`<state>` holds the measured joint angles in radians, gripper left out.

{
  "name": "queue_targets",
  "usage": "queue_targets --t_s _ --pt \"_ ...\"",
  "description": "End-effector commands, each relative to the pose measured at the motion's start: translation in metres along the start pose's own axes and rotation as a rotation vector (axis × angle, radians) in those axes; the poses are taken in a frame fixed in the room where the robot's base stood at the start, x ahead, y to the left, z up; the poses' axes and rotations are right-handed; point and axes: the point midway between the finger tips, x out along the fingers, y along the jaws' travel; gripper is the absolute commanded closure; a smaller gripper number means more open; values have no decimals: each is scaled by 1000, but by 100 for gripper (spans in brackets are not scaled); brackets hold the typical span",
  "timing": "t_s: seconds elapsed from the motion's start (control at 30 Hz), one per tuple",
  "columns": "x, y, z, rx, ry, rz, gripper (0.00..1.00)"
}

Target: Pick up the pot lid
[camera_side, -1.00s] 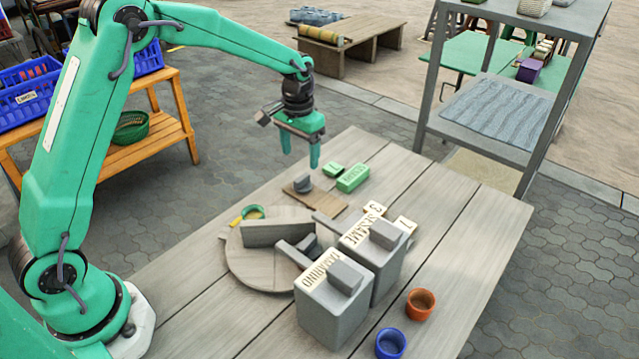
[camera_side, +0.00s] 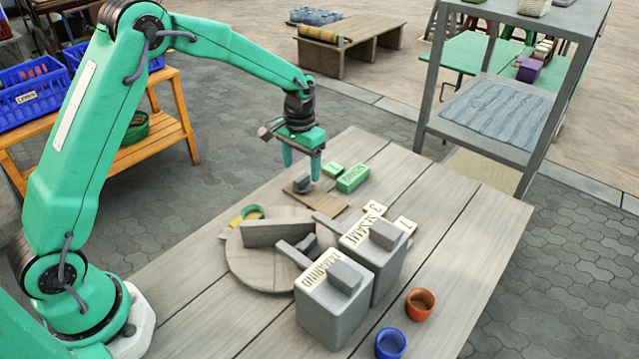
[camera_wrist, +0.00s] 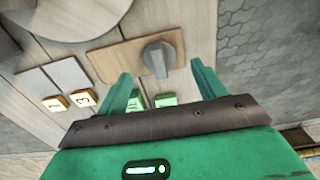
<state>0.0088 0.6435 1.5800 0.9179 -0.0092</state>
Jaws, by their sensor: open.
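A small dark grey piece with a raised ridge, which looks like the pot lid (camera_side: 302,186), lies on a thin brown board (camera_side: 326,202) on the table. My gripper (camera_side: 301,173) is open and empty, pointing down just above the lid. In the wrist view, its fingers (camera_wrist: 161,72) are spread to either side of the lid. I cannot tell the exact height of the fingertips above it.
Two green labelled blocks (camera_side: 352,179) lie just right of the gripper. Two grey lidded boxes (camera_side: 333,309) stand nearer the camera. A round wooden board (camera_side: 250,271) carries grey blocks. Orange (camera_side: 421,304) and blue (camera_side: 390,343) cups stand at the front. The table's right side is clear.

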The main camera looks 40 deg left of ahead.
Motion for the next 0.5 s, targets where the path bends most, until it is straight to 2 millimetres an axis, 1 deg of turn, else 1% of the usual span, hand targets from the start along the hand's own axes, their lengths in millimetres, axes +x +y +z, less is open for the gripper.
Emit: queue_targets --t_s 0.1,0.3,0.5 --pt "14 0 1 0 -4 0 31" --pt "36 0 1 0 -2 0 31" --pt "45 0 1 0 -1 0 31"
